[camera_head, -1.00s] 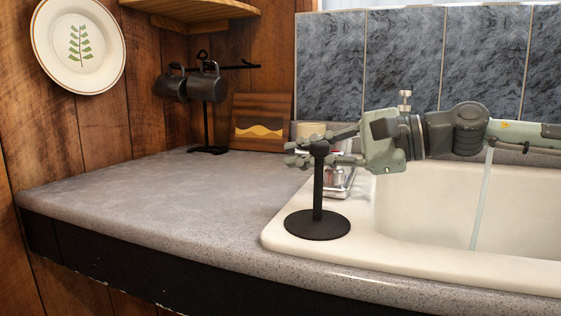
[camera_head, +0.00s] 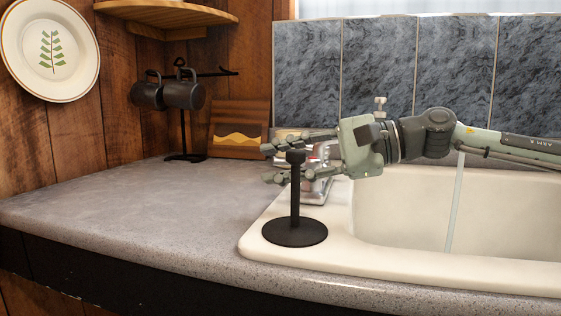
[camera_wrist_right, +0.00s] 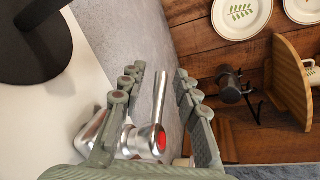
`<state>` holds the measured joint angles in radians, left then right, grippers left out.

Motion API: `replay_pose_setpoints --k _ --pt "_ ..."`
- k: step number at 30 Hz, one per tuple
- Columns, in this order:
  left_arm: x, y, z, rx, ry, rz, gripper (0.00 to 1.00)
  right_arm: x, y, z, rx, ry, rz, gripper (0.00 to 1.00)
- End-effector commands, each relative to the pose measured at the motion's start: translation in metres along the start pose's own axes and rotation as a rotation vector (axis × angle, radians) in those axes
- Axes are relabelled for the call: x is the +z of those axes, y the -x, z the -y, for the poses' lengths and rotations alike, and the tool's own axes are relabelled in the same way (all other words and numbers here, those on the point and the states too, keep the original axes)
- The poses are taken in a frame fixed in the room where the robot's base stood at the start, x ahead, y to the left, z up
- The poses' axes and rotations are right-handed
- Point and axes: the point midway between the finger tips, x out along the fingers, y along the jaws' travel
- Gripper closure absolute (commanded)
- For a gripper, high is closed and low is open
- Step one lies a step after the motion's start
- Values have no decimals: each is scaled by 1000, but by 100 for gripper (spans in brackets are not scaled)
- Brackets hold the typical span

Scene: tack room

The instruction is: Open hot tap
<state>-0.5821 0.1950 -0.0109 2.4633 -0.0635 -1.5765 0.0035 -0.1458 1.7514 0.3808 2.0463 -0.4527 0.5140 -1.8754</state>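The hot tap is a chrome tap (camera_head: 318,190) on the back left rim of the white sink (camera_head: 400,262), partly hidden by my right gripper (camera_head: 268,166). In the right wrist view its handle, with a red mark (camera_wrist_right: 161,143) and a thin metal lever (camera_wrist_right: 160,95), lies between the fingers. My right gripper (camera_wrist_right: 160,70) is open, with one finger on each side of the lever. I cannot tell whether either finger touches it. In the head view the fingers point left, behind the black stand's post. My left gripper is not in view.
A black stand with a round base (camera_head: 285,230) stands on the sink rim in front of the gripper. A mug rack with dark mugs (camera_head: 183,94) and a wooden board (camera_head: 239,130) are at the back. The left counter (camera_head: 120,195) is clear.

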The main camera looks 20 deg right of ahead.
Motion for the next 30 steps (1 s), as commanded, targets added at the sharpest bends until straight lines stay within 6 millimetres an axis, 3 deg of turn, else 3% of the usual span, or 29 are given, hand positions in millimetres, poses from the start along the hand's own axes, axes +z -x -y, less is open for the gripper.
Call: replay_pose_setpoints --k 10,21,30 --pt "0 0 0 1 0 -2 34 4 2 7 -1 3 -1 68" --pt "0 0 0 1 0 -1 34 40 17 65 -8 6 -1 68" --pt "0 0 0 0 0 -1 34 53 22 83 -2 1 1 68"
